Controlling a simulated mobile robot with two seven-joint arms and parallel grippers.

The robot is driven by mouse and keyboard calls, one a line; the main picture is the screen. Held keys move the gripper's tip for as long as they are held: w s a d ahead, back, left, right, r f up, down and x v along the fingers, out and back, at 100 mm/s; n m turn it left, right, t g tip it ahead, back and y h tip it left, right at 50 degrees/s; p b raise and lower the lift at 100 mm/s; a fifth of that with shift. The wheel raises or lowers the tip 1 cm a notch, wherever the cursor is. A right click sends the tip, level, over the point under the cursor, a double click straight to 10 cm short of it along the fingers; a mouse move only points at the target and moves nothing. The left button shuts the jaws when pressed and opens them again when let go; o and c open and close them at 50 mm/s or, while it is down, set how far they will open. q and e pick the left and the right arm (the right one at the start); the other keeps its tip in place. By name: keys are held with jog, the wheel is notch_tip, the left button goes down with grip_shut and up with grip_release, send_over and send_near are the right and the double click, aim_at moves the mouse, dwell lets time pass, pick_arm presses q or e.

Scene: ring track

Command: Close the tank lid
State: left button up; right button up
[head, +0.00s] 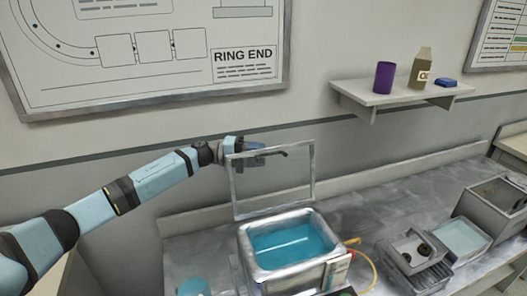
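The tank (242,243) is a grey metal box with bright blue liquid in it, on the counter at the lower middle. Its lid (311,172), a clear panel in a grey frame, stands nearly upright at the tank's back edge, so the tank is open on top. My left gripper (255,155) is at the lid's upper left corner, with its dark fingers seen against the clear panel. I cannot tell whether it touches the lid or how far apart its fingers are. My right gripper is not in view.
A yellow hose (372,268) runs from the tank's right side. Grey bins (495,204) stand on the counter at the right. A wall shelf (400,97) holds a purple cup (384,77), a bottle (420,68) and a blue block (446,83). The counter behind the bins is clear.

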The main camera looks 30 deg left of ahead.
pick_arm(q)
jog(key=shift+x, duration=0.9)
jog(key=shift+c, duration=0.5)
grip_shut()
